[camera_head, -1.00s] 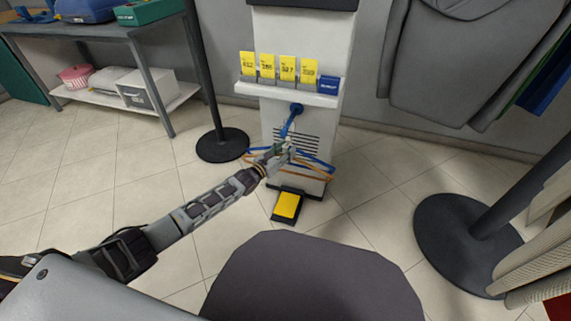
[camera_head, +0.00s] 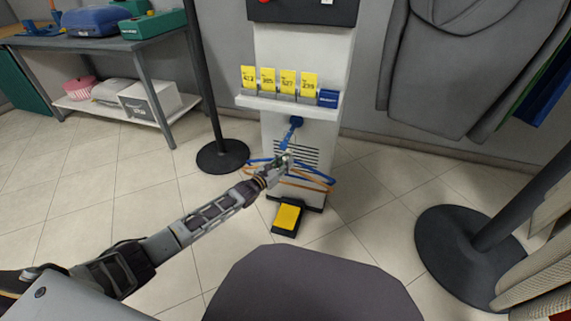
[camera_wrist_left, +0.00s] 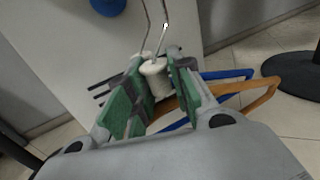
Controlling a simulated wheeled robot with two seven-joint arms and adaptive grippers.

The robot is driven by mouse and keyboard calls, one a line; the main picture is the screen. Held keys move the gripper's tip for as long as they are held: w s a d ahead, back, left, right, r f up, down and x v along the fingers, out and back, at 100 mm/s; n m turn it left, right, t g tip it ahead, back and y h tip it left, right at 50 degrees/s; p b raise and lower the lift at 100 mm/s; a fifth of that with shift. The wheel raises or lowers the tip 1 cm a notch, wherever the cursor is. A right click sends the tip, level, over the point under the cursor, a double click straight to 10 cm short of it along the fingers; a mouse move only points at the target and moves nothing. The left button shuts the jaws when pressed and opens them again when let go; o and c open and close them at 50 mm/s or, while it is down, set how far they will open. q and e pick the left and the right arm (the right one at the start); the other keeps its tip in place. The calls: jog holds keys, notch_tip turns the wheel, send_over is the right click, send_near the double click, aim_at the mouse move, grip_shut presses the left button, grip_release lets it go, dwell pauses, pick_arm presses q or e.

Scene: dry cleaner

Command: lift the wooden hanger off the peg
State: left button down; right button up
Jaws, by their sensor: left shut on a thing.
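The wooden hanger (camera_head: 310,187), orange-brown, hangs together with blue hangers below the blue peg (camera_head: 296,122) on the white stand. My left gripper (camera_head: 280,160) is at the hangers' necks, just below the peg. In the left wrist view its green-padded fingers (camera_wrist_left: 156,92) are closed around a white collar (camera_wrist_left: 155,78), with thin metal hooks rising above. The wooden hanger (camera_wrist_left: 240,88) and a blue hanger (camera_wrist_left: 228,74) extend right from behind the fingers. The fingers hide where the collar joins the hanger. My right gripper is not in view.
Yellow numbered cards (camera_head: 289,82) stand on the stand's ledge above the peg. A yellow-topped pedal (camera_head: 288,217) lies at its foot. Black post bases stand left (camera_head: 222,156) and right (camera_head: 465,245). A grey garment (camera_head: 440,70) hangs at right.

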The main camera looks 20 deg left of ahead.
pick_arm(q)
jog(key=shift+r+p, duration=0.3)
jog(key=shift+r, duration=0.35)
notch_tip(320, 180, up, 2)
jog(key=shift+r+p, duration=0.1)
jog(key=shift+p, duration=0.6)
jog(key=shift+s+p, duration=0.55)
jog(key=shift+s, duration=0.55)
jog(key=p, duration=0.5)
send_near(284, 159)
jog(key=s+d+r, duration=0.1)
jog(key=s+d, duration=0.3)
jog(key=s, duration=0.2)
jog(key=shift+s+p, duration=0.45)
jog(key=shift+s, duration=0.6)
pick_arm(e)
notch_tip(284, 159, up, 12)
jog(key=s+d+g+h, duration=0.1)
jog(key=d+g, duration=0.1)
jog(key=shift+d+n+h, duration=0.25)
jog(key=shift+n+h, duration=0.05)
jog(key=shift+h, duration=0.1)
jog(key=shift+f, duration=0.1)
